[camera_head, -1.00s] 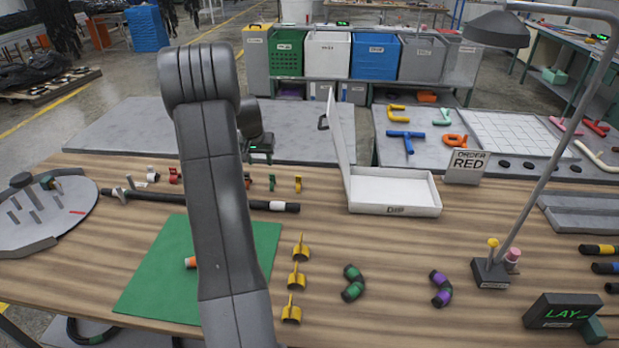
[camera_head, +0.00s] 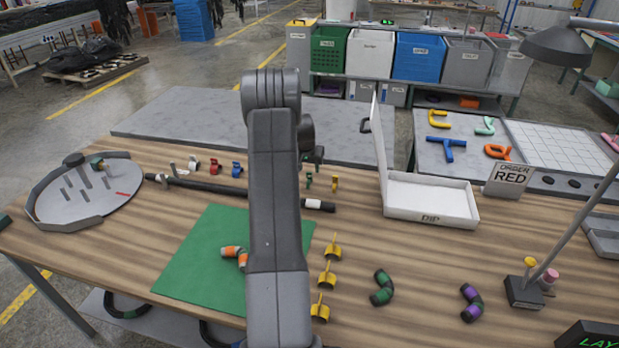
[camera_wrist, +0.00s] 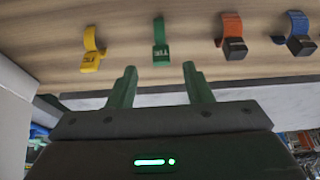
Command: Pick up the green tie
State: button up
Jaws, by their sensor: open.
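The green tie (camera_wrist: 160,42) is a small strap with a dark green block at its end. In the wrist view it is just beyond the gap between my fingertips, roughly centred. It also shows in the head view (camera_head: 308,181), at the back of the wooden table just right of my arm. My gripper (camera_wrist: 159,70) is open, its two green fingers apart with nothing between them. In the head view my arm's links hide most of it.
A yellow tie (camera_wrist: 91,48) is left of the green one in the wrist view; an orange tie (camera_wrist: 233,35) and a blue tie (camera_wrist: 298,33) are to its right. A white tray (camera_head: 430,203) with a raised lid stands right of the ties. A black hose (camera_head: 215,187) lies in front.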

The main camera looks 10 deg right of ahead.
aim_at(310, 173)
jog(key=shift+p+x, duration=0.95)
jog(key=shift+x, duration=1.55)
jog(key=shift+a, duration=0.1)
jog(key=shift+c, duration=0.3)
grip_shut()
